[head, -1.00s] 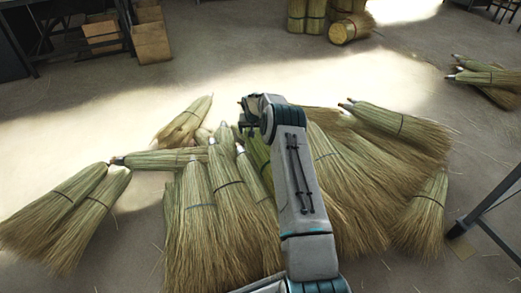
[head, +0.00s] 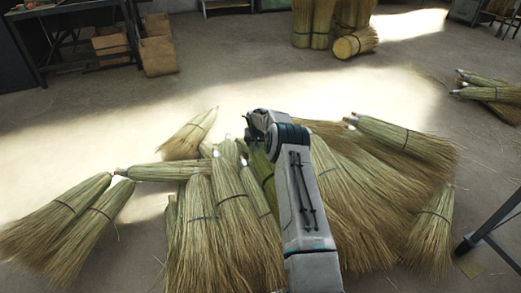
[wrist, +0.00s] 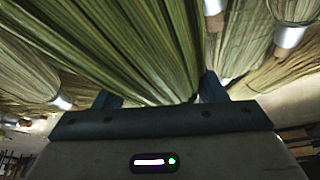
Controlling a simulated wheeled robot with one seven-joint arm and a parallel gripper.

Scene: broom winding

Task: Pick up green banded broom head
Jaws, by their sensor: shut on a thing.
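The green broom head (head: 262,168) lies in the middle of the pile in the head view, greener than the straw around it. My arm covers part of it, and its band is hard to make out. In the wrist view the green straw (wrist: 150,55) runs down between the two dark fingers of my gripper (wrist: 160,92), one finger on each side. My gripper is shut on this broom head. In the head view my gripper (head: 248,140) is mostly hidden behind my wrist.
Several tan broom heads (head: 235,205) lie close on the left, and more (head: 395,140) on the right. Two lie apart (head: 55,212) at far left. Cardboard boxes (head: 157,55) and upright bundles (head: 312,22) stand behind. Bare floor lies beyond the pile.

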